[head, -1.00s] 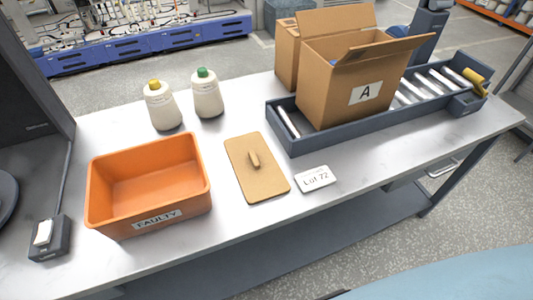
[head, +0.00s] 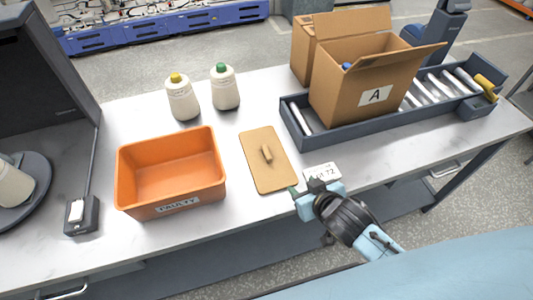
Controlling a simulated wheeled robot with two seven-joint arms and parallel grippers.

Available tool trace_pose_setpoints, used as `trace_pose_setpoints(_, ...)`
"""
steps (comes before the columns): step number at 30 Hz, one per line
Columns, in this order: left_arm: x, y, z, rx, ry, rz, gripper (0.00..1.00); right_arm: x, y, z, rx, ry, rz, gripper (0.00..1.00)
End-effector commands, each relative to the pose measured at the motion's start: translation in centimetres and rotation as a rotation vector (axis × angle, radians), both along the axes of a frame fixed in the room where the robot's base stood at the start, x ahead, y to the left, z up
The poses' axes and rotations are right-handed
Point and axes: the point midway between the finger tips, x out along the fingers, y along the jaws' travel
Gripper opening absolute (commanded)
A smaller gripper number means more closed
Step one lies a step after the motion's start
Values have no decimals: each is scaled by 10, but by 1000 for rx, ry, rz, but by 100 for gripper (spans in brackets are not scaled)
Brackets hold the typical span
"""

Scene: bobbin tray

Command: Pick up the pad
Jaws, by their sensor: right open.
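The pad (head: 262,175) is a flat tan board with a small upright handle (head: 266,153) near its middle. It lies on the white table between the orange bin and the Lot 72 card. My right gripper (head: 306,190) comes in from the lower right, at the table's front edge. It is open, with its fingers just right of the pad's near right corner, and nothing shows between them. Whether it touches the table cannot be told. My left gripper is not in view.
An orange bin (head: 170,198) labelled FAULTY stands left of the pad. The Lot 72 card (head: 324,170) is partly hidden behind my right gripper.

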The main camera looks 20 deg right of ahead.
Motion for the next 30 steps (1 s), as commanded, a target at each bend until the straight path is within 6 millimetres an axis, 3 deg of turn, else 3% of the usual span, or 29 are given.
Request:
trace_pose_setpoints(3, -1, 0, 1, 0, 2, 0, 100, 19, 6, 8, 30, -98, 43, 46)
trace_pose_setpoints(10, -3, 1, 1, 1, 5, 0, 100, 37, 17, 15, 81, -197, 108, 46)
trace_pose_setpoints(21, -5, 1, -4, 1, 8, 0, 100, 92, 30, -11, 86, -205, 112, 46)
trace_pose_setpoints(30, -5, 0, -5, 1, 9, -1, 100, 110, 35, -21, 86, -204, 112, 46)
